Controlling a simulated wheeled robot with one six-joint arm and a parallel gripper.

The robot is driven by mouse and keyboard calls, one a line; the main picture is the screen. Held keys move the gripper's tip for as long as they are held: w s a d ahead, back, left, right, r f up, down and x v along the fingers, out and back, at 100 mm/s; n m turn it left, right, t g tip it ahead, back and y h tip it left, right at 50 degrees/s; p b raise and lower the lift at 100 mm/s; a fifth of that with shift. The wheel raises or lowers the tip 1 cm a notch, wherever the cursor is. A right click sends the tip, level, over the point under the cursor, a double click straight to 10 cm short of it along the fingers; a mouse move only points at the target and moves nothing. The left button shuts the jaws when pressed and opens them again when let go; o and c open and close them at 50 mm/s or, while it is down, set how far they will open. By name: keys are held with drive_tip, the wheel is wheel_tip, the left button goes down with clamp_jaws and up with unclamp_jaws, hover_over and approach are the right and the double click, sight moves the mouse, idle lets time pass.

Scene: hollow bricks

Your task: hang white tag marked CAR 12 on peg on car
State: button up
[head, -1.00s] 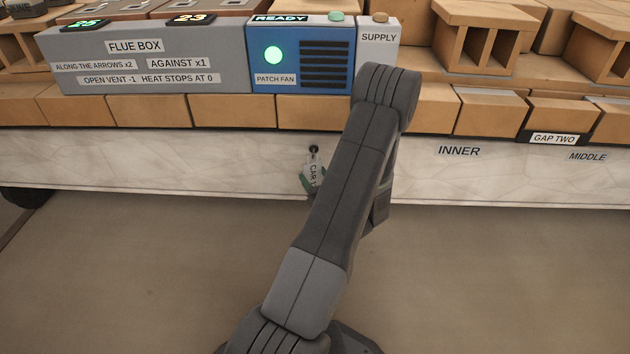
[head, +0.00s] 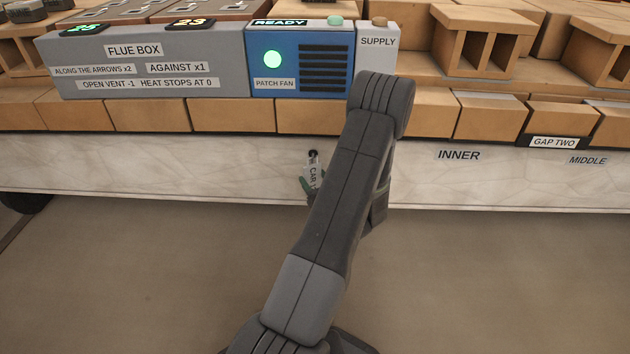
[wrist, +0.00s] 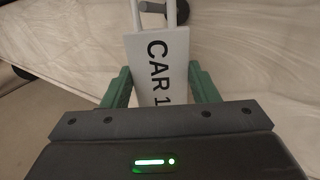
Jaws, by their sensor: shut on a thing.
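The white tag marked CAR 1, its last figure hidden, is in my gripper in the wrist view (wrist: 160,62); it also shows, small, in the head view (head: 312,173). My gripper (wrist: 160,88) is shut on it, with green fingers at its two sides. White loop bars rise from the tag's top edge. The dark peg (wrist: 152,7) appears between these bars; the top of the loop is out of frame, so I cannot tell whether the peg is through it. In the head view the peg (head: 314,153) sits on the car's pale side, at the tag's upper end.
The car's pale side wall (head: 130,165) runs across the view, with bricks (head: 235,115) above it. A flue box (head: 145,60) and blue patch fan (head: 303,65) stand on top. The floor in front (head: 130,275) is clear.

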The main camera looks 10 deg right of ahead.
drive_tip(key=o, duration=1.1)
drive_tip(key=shift+c, duration=0.2)
drive_tip(key=p+v, duration=0.3)
drive_tip(key=v, duration=1)
drive_tip(key=shift+s+p, duration=0.35)
drive_tip(key=shift+s, duration=0.05)
drive_tip(key=shift+w, duration=0.1)
